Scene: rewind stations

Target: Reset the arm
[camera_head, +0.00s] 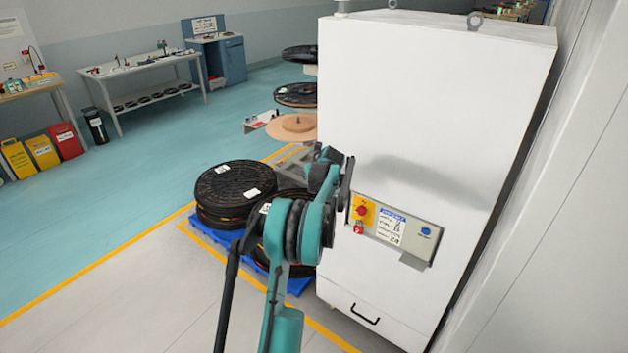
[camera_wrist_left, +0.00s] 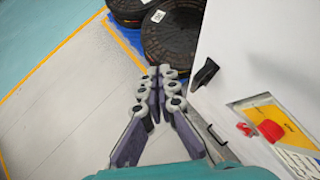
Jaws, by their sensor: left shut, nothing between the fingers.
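My left arm comes up from the bottom middle in the head view, in front of the white cabinet (camera_head: 430,120). My left gripper (camera_wrist_left: 160,72) is shut and empty in the wrist view, its fingertips together above the floor and beside the cabinet. On the cabinet front is a grey control panel (camera_head: 414,247) with a red rotary knob (camera_head: 362,211) on a yellow plate, a small red part below it, a printed label (camera_head: 391,226) and a blue button (camera_head: 426,230). The red knob (camera_wrist_left: 270,130) lies right of the fingers, apart from them. My right gripper is not seen.
Black reels (camera_head: 236,190) are stacked on a blue pallet (camera_head: 215,236), left of the cabinet. A rack with reels (camera_head: 296,95) stands behind. A wall closes off the right. Grey floor (camera_head: 110,290) at the left front is clear. Workbenches (camera_head: 140,66) stand far off.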

